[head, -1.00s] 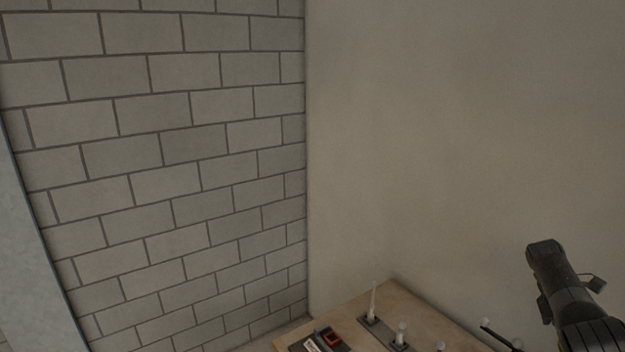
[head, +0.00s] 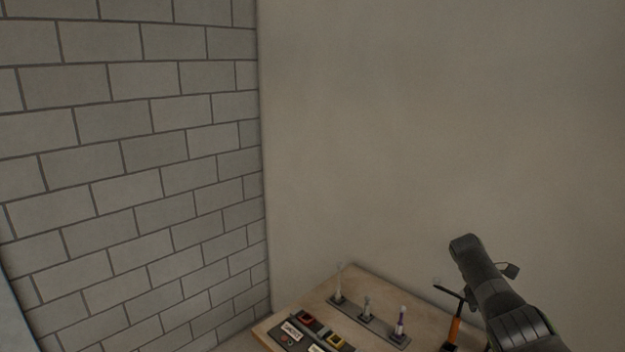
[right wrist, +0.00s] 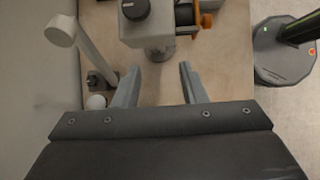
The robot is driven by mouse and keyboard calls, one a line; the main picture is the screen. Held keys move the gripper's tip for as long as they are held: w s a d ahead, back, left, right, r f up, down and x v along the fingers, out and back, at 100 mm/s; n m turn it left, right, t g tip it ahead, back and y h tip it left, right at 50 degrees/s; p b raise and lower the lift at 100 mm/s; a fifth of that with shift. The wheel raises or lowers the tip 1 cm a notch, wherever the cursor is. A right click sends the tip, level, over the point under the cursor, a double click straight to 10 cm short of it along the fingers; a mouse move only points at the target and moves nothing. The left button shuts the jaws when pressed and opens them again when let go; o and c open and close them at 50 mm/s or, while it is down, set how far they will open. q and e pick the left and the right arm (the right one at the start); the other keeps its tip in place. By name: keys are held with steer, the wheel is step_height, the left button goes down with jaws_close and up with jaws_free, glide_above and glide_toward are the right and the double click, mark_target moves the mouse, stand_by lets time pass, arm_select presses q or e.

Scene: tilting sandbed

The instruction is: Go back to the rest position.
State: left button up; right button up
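In the right wrist view my right gripper (right wrist: 158,70) is open, its two fingers apart with nothing held between them. It is above a wooden tabletop (right wrist: 225,70), with a grey device with a black knob just beyond the fingertips. In the head view a black link of my right arm comes in from the lower right, and its gripper cannot be made out there. My left gripper is not in view.
A wooden table (head: 352,275) stands in the wall corner, with a dark tray (head: 290,338), a rack (head: 382,327) of upright pieces and an orange-handled tool (head: 454,328). The grey device (right wrist: 160,30) and a pale post (right wrist: 90,50) are near my right gripper. A round dark base (right wrist: 275,58) stands right.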

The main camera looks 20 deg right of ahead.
steer(key=s+a+f+t+h, duration=0.15)
steer(key=s+a+f, duration=0.25)
steer(key=a+f, duration=0.5)
steer(key=s+a+f+t+y, duration=0.1)
steer(key=s+a+f+t, duration=0.3)
steer(key=a+f, duration=0.45)
steer(key=s+a+r+m+t+y, duration=0.1)
steer(key=s+a+r+m+t, duration=0.2)
steer(key=s+a, duration=0.5)
steer(key=s+a+r+m+t+y, duration=0.1)
steer(key=s+a+r+m, duration=0.2)
steer(key=s+a+r, duration=0.5)
steer(key=s+d+f+g+b, duration=0.15)
steer(key=f+b, duration=0.25)
steer(key=f, duration=1.4)
steer(key=s+d+f+b, duration=0.2)
steer(key=f+b, duration=0.2)
steer(key=f, duration=1.5)
arm_select(q)
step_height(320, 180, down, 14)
steer(key=b, duration=0.6)
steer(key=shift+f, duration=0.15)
arm_select(e)
steer(key=s+a+f, duration=0.1)
steer(key=s+f, duration=0.6)
steer(key=f, duration=0.3)
steer(key=s+f+g+y, duration=0.1)
steer(key=s+f, duration=0.6)
steer(key=f, duration=0.3)
steer(key=shift+a+f, duration=0.35)
